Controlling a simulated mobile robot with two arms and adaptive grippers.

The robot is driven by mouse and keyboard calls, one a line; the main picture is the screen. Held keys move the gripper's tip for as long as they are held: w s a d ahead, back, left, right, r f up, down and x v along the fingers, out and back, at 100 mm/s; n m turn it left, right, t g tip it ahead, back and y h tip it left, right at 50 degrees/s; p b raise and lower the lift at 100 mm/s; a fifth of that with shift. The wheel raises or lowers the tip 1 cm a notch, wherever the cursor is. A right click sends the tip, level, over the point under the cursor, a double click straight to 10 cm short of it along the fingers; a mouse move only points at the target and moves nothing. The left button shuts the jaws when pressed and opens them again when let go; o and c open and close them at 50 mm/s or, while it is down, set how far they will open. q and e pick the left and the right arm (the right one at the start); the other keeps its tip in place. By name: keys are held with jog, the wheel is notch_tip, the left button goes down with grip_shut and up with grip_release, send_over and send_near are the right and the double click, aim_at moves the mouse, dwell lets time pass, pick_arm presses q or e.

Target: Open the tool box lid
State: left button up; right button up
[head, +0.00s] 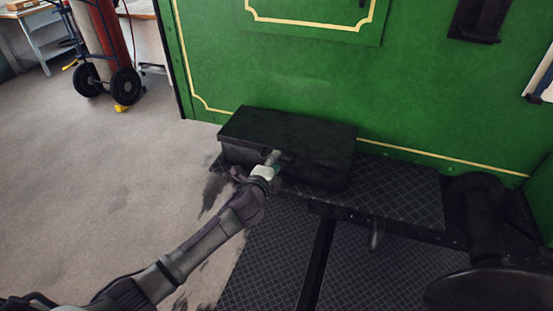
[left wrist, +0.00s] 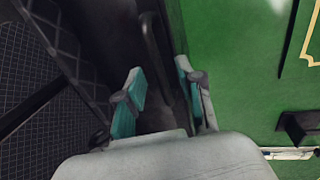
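The tool box (head: 320,165) is a long black box on a dark tread-plate ledge against the green wall. Its lid (head: 285,130) lies flat and closed on top. My left gripper (head: 273,158) is at the front of the box, near the lid's front edge. In the left wrist view my left gripper (left wrist: 160,72) has its two teal-padded fingers apart. A dark part of the tool box (left wrist: 105,45) fills the view ahead, and a dark ridge shows between and beyond the fingertips. I cannot tell whether the fingers touch the box. My right gripper is not in view.
The green wall (head: 300,75) with cream lining rises right behind the box. The tread-plate ledge (head: 400,195) runs on to the right, with dark pipework beyond. Grey floor (head: 90,180) is open at the left. A hand truck (head: 105,80) with a red cylinder stands at the back left.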

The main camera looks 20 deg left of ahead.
pick_arm(q)
jog(key=shift+x, duration=1.05)
jog(key=shift+s, duration=0.1)
grip_shut()
